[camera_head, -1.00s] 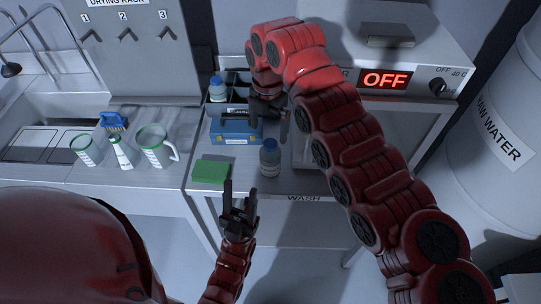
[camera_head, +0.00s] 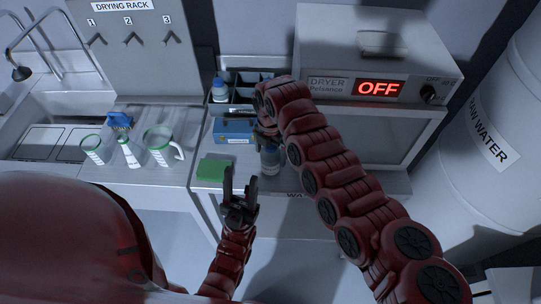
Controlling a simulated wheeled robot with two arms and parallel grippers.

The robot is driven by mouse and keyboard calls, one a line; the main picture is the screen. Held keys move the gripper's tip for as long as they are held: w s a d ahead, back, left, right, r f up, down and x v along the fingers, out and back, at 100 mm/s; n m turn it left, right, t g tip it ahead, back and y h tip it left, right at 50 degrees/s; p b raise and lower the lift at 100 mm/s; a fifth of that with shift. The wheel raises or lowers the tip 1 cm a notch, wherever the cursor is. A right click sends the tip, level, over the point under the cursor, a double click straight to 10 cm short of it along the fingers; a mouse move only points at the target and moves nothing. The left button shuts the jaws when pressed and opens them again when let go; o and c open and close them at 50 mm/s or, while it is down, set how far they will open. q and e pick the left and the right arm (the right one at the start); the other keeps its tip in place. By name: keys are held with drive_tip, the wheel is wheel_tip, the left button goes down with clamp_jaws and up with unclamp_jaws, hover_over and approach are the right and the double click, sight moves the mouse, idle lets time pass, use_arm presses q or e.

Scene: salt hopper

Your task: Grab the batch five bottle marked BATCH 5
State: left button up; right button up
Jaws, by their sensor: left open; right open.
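A blue-capped bottle (camera_head: 270,163) stands upright near the front edge of the wash table. Its label is too small to read. A second blue-capped bottle (camera_head: 219,91) stands in the dark divided crate (camera_head: 243,98) at the back left of the table. I cannot tell which one is marked BATCH 5. My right gripper (camera_head: 271,146) is open, pointing down at the front bottle's top and partly hiding its cap. I cannot tell whether it touches. My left gripper (camera_head: 241,188) is open and empty, in front of the table, left of and nearer than that bottle.
A blue box (camera_head: 234,131) and a green sponge (camera_head: 213,169) are left of the front bottle. The dryer (camera_head: 330,88), showing OFF, is at the back right. Green-marked measuring vessels (camera_head: 161,145) and a brush (camera_head: 120,121) stand by the sink. A raw water barrel (camera_head: 480,165) is far right.

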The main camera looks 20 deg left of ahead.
drive_tip(key=c, duration=1.6)
drive_tip(key=shift+r, duration=0.1)
